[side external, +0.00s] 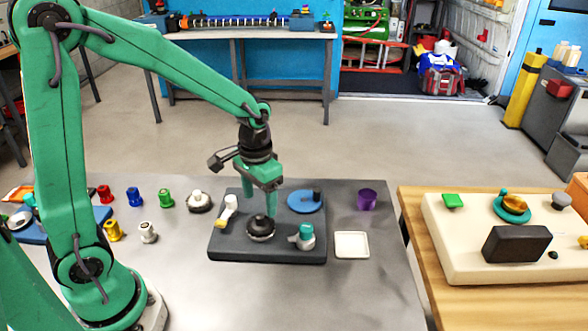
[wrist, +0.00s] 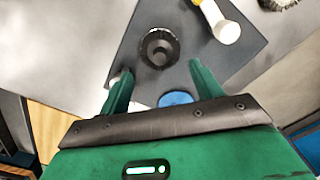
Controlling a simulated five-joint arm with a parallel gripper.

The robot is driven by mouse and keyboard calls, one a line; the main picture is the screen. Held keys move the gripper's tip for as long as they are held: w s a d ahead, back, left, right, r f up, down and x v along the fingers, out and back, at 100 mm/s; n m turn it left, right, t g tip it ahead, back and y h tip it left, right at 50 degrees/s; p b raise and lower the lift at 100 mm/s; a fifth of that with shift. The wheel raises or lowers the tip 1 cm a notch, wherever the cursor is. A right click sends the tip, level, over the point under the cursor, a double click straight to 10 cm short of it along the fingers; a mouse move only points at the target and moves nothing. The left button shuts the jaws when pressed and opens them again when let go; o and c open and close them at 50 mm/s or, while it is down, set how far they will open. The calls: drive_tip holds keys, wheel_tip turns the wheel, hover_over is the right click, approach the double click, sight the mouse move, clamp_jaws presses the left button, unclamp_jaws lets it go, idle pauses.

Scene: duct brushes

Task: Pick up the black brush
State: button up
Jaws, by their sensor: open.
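The black brush (side external: 261,228), round with a knob on top and a paler lower rim, sits on the dark grey board (side external: 232,246) near its front middle. It also shows in the wrist view (wrist: 159,48), in the upper middle, as a dark disc with a ring. My gripper (side external: 260,200) points down just above the brush, its green fingers apart with nothing between them. In the wrist view, the two fingers (wrist: 158,72) reach toward the brush from below, one on each side. The brush's contact with the fingers is not visible.
On the board, a white brush with a yellow part (side external: 228,209) lies left, a blue disc with a dark peg (side external: 305,202) behind right, and a teal-and-white brush (side external: 302,238) close right. A white dish (side external: 351,245) and purple cup (side external: 367,199) stand right of the board.

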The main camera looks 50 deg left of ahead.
sight(260, 215)
drive_tip(key=shift+f, duration=0.55)
drive_tip(key=shift+s+f, duration=0.15)
drive_tip(key=shift+f, duration=2.45)
drive_tip(key=c, duration=1.1)
